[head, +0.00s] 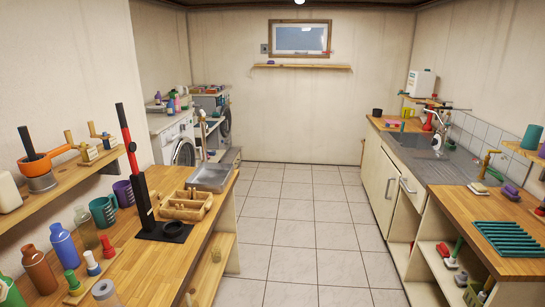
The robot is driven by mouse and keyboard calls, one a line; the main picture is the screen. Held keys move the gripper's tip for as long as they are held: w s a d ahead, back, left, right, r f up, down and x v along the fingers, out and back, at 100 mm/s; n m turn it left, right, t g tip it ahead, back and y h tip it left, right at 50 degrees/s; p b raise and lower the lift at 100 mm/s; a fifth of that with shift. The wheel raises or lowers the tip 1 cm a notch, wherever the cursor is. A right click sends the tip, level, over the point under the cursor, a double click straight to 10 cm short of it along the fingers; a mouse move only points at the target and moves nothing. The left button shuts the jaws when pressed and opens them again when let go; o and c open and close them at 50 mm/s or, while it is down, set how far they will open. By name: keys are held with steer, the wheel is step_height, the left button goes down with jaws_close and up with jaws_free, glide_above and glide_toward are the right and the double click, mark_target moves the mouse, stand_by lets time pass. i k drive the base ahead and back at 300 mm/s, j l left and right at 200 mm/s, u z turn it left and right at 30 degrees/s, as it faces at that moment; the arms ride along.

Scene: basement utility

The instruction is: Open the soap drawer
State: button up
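A white front-loading washing machine (181,147) stands along the left wall beyond the wooden bench, with its round dark door facing the aisle. A second machine with a round door (225,126) stands farther back. The soap drawer is too small and angled away to make out on either machine, so I cannot tell whether it is open or shut. My gripper and arm are not in view.
A tiled floor aisle (305,225) runs clear between the left wooden bench (130,270) and the right sink counter (440,205). A red and black upright stand (134,165), a wooden caddy (187,204) and a metal tray (212,177) are on the left bench.

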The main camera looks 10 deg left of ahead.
mark_target(169, 135)
steer(key=i, duration=1.05)
steer(key=i+u, duration=0.15)
steer(key=i, duration=0.85)
steer(key=i+u, duration=0.15)
steer(key=i, duration=0.4)
steer(key=i+u, duration=0.15)
steer(key=i, duration=0.35)
steer(key=i+l+u, duration=0.15)
steer(key=i, duration=0.4)
steer(key=i+l+u, duration=0.15)
steer(key=i, duration=0.35)
steer(key=i+j+u, duration=0.1)
steer(key=i+u, duration=0.2)
steer(key=i, duration=0.25)
steer(key=i+u, duration=0.3)
steer(key=i, duration=0.25)
